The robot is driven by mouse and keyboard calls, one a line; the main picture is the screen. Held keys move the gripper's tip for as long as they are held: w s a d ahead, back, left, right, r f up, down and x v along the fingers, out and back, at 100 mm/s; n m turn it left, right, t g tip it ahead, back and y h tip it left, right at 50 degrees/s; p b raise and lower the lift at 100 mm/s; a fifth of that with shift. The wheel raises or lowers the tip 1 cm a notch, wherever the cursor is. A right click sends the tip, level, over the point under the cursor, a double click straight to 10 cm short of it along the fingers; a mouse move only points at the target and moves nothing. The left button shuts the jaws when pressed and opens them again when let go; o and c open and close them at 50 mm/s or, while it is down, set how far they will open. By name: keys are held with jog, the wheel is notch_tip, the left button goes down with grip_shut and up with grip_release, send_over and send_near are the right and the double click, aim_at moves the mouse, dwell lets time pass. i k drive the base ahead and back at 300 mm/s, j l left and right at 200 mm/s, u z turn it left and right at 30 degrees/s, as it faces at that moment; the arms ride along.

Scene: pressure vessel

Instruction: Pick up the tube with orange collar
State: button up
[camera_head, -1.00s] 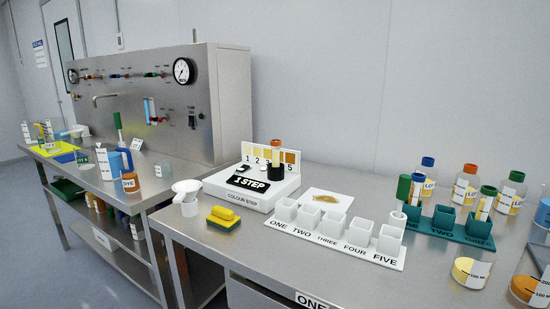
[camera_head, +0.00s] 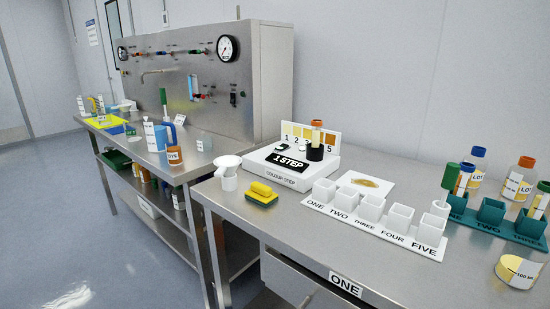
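The tube with the orange collar (camera_head: 317,133) stands upright in a black holder (camera_head: 315,152) on the white colour step device (camera_head: 290,170). Its orange top and a pale yellowish section show above the holder; its lower part is hidden inside. Behind it is a card with numbered colour patches (camera_head: 299,133). My gripper is not in view.
A white rack of cups labelled ONE to FIVE (camera_head: 384,230) and a yellow-green sponge (camera_head: 261,194) lie in front of the device. A white cup with a funnel (camera_head: 228,171) stands left. A teal rack (camera_head: 490,215) and bottles (camera_head: 518,178) stand right. A steel panel (camera_head: 262,80) rises behind.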

aim_at(316, 125)
jog(key=z, duration=0.35)
jog(key=i+j+z, duration=0.1)
jog(key=j+z, duration=0.2)
jog(key=i+j+z, duration=0.1)
jog(key=j+z, duration=0.45)
jog(key=i+j, duration=0.05)
jog(key=j, duration=0.05)
